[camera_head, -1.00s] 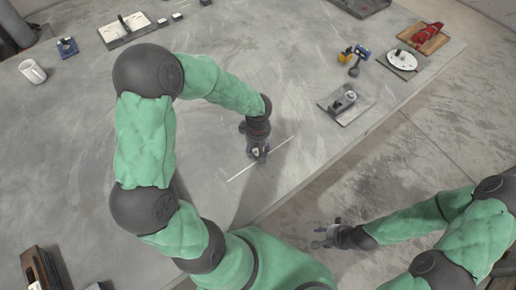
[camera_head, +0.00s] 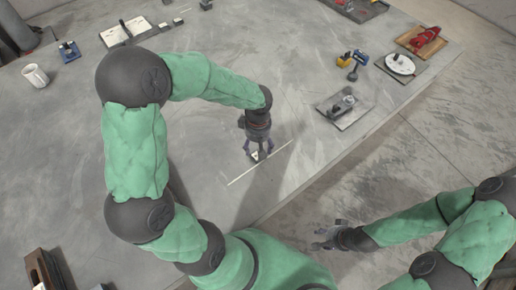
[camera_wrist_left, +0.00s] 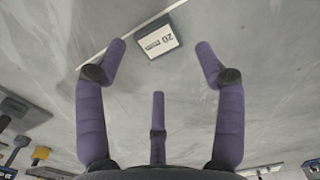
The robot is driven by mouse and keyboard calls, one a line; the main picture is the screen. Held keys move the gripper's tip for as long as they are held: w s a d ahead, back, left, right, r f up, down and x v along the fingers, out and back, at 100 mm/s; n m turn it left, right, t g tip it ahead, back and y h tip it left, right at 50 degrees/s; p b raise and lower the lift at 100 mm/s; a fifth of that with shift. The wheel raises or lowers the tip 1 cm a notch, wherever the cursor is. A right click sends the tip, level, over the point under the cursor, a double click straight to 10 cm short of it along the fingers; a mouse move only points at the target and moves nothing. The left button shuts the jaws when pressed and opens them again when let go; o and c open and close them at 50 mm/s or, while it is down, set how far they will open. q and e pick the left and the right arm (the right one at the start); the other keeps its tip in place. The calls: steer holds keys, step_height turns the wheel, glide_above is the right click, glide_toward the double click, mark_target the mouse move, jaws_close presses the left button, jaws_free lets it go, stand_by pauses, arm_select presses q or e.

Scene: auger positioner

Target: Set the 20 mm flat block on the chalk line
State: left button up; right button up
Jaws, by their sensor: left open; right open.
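The flat block (camera_wrist_left: 157,37), with a white face marked "20 mm", lies on the table beside the white chalk line (camera_wrist_left: 125,47), touching or very near it. In the head view the block (camera_head: 255,155) is small beneath my left gripper (camera_head: 258,152), and the chalk line (camera_head: 262,160) runs diagonally past it. In the left wrist view my left gripper (camera_wrist_left: 160,62) is open, its fingers apart and clear of the block, which lies beyond the fingertips. My right gripper (camera_head: 322,238) is open and empty, off the table's front edge.
A grey plate with a dark fixture (camera_head: 345,106) stands right of the line. Beyond it are a yellow and blue tool (camera_head: 352,62), a white dial (camera_head: 400,64) and a red item on a wooden board (camera_head: 425,38). A white mug (camera_head: 36,75) stands far left. The table around the line is clear.

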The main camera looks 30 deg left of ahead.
arm_select(q)
step_height(320, 180, up, 6)
steer(key=p, duration=0.1)
steer(key=shift+r, duration=0.2)
arm_select(e)
steer(key=shift+r, duration=0.95)
arm_select(q)
steer(key=shift+p, duration=0.3)
arm_select(e)
steer(key=shift+r, duration=0.1)
